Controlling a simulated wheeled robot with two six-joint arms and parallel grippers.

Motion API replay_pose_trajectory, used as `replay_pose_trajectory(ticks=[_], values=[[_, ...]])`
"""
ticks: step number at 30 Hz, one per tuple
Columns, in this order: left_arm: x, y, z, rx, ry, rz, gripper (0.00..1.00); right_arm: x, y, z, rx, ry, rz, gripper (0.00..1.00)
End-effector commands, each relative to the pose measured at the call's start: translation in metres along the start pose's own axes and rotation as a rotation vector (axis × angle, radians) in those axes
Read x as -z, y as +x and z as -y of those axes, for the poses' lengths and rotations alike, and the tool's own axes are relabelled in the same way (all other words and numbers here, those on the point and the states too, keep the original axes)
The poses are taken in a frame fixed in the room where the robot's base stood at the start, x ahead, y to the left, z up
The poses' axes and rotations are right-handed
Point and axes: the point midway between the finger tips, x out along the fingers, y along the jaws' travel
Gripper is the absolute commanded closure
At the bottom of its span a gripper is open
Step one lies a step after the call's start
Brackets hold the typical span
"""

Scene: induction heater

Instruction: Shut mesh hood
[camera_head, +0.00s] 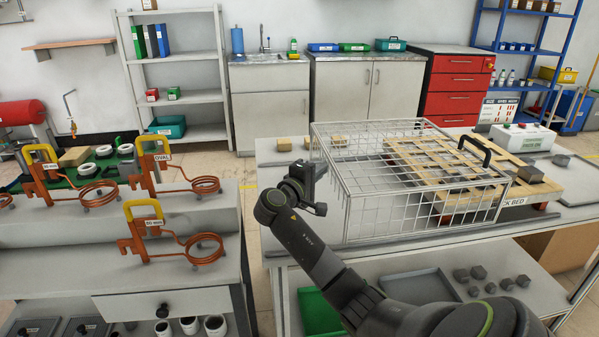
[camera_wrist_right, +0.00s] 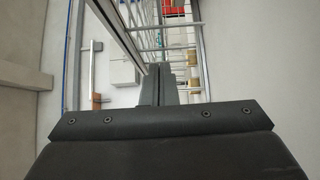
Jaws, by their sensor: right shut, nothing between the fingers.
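The mesh hood (camera_head: 345,190) is a wire box with a pale frame in the head view, on the table right of my right gripper. Its black handle (camera_head: 473,150) is at its right side. The hood overlaps the left part of a wooden slatted bed (camera_head: 545,187), whose right end shows clear of the mesh. My right gripper (camera_head: 312,178) is shut and empty beside the hood's left end. In the wrist view, its closed fingers (camera_wrist_right: 166,82) are close to a pale frame bar (camera_wrist_right: 122,32); I cannot tell if they touch. My left gripper is out of view.
The table (camera_head: 285,235) has small tan blocks (camera_head: 284,144) behind the gripper and a grey block (camera_head: 529,174) on the bed. A white control box (camera_head: 522,137) stands at the back right. Copper coils (camera_head: 203,246) sit on the left bench, across a gap.

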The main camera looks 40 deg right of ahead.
Motion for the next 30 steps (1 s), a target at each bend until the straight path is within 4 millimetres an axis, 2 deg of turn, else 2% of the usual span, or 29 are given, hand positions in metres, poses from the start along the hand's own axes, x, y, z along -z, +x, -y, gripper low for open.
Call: replay_pose_trajectory(ticks=[4,11,15,21,30], values=[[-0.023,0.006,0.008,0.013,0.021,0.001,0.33,-0.022,0.027,-0.004,-0.004,-0.005,0.004,1.0],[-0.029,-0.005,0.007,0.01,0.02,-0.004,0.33,-0.061,0.067,-0.005,-0.005,-0.007,0.004,1.0],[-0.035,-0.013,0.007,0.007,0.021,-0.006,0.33,-0.094,0.1,-0.006,-0.006,-0.011,0.006,1.0],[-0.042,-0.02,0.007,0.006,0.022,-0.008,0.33,-0.134,0.14,-0.004,-0.004,-0.008,0.005,1.0],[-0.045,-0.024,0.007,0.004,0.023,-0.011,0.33,-0.167,0.174,-0.001,-0.002,-0.003,0.002,1.0]])
